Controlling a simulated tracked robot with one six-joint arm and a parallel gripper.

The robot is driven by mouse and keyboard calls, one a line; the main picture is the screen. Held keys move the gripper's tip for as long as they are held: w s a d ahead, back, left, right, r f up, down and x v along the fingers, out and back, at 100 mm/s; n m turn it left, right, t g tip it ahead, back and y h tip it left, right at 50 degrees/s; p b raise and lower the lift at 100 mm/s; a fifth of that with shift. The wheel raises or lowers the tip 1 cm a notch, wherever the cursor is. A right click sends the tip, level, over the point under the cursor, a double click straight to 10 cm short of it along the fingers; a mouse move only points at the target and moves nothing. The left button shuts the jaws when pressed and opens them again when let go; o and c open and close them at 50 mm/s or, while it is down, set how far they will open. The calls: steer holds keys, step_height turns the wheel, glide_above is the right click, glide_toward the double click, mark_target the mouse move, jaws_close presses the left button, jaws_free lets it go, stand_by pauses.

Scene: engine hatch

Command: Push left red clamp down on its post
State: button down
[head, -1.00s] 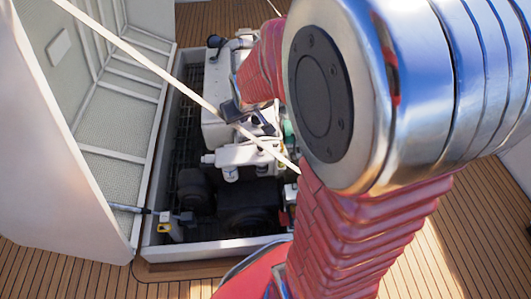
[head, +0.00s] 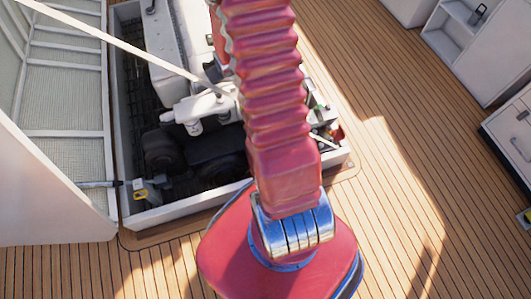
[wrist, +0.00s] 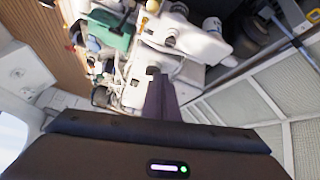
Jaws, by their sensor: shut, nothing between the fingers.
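My gripper (wrist: 160,100) shows in the wrist view as dark fingers pressed together, with nothing between them. Its tips lie over the white engine parts (wrist: 187,42). I cannot tell whether they touch. In the head view my gripper shows only as a dark piece left of my red arm, mostly hidden. I cannot make out the left red clamp or its post in either view. A small red item (head: 337,132) sits at the right corner of the engine bay in the head view; I cannot tell what it is.
The open hatch lid (head: 65,103) stands left of the engine bay, with a pale rod slanting across. A teal part (wrist: 108,30) lies left of the fingers in the wrist view. Wooden deck (head: 400,190) is free at right; white cabinets (head: 470,45) stand beyond.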

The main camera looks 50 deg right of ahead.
steer(key=s+d+f, duration=0.2)
steer(key=f, duration=0.5)
steer(key=s+d+f+m, duration=0.1)
steer(key=s+d+f, duration=0.15)
steer(key=f, duration=0.45)
steer(key=s+d+f, duration=0.2)
steer(key=d+f, duration=0.1)
steer(key=f, duration=0.4)
steer(key=s+a+f+m, duration=0.1)
steer(key=s+a+f, duration=0.1)
steer(key=s+f, duration=0.4)
steer(key=s+a+f+m+t+h, duration=0.1)
steer(key=s+a+f, duration=0.1)
steer(key=s+f, duration=0.5)
step_height(320, 180, down, 5)
steer(key=shift+s+a+r, duration=0.1)
steer(key=shift+s+a, duration=0.1)
steer(key=shift+a, duration=0.05)
steer(key=x, duration=1)
steer(key=shift+w+d+r, duration=0.1)
steer(key=shift+w, duration=0.1)
steer(key=shift+s+a+f, duration=0.2)
steer(key=shift+s+f, duration=0.15)
steer(key=shift+f, duration=0.25)
steer(key=shift+s+a+f, duration=0.15)
steer(key=shift+s+f, duration=0.15)
steer(key=shift+f, duration=0.3)
steer(key=shift+s+a+f, duration=0.1)
steer(key=shift+s+f, duration=0.15)
steer(key=shift+f, duration=0.25)
